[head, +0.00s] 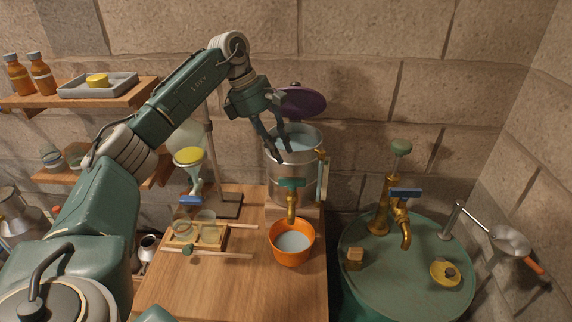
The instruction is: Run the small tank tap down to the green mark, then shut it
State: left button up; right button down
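The small steel tank (290,182) stands on the wooden bench, open at the top, with pale liquid inside. Its brass tap (291,206) has a teal handle (291,183) lying crosswise. The spout is above an orange bowl (292,257) holding pale liquid; I cannot make out a stream. A narrow upright gauge (323,180) is on the tank's right side; a green mark on it is too small to tell. My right gripper is not in view.
A purple lid (303,102) is behind the tank. A wooden rack (208,238) with glass dishes is left of the bowl. A green drum (385,285) with a blue-handled brass tap (405,210) stands to the right. The bench front is clear.

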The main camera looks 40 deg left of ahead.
pick_arm(q)
jog(key=shift+v, duration=1.8)
